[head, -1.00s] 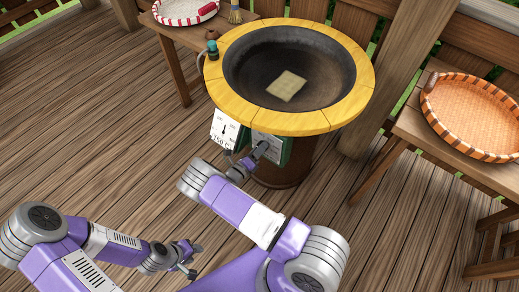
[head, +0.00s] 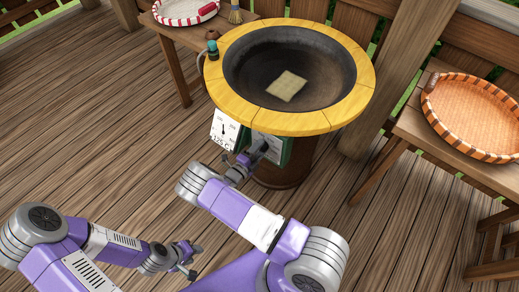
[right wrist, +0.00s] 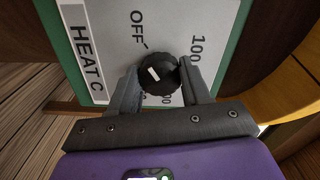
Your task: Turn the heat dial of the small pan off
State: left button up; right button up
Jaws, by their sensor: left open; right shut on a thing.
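The pan (head: 290,50) is a dark bowl in a yellow rim, with a small beige square in it. The heat panel (head: 283,150) is on the front of its base, partly hidden by my right gripper. The right wrist view shows the panel's labels "HEAT C", "OFF" and "100" around a black dial (right wrist: 172,86) with a short white mark. My right gripper (right wrist: 158,84) is shut on the dial, one finger on each side. A white gauge (head: 224,129) left of the panel seems to read 125 C. My left gripper (head: 192,259) is open and empty above the deck.
A wooden table (head: 408,122) with a round woven basket (head: 475,118) stands on the right. The deck at left is clear.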

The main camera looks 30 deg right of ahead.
jog(key=shift+s+f+n, duration=0.15)
jog(key=shift+n, duration=0.25)
jog(key=o, duration=1.1)
jog(key=shift+c, duration=0.2)
jog(key=p+v, duration=0.1)
jog(key=v, duration=0.6)
jog(key=shift+a+p, duration=0.3)
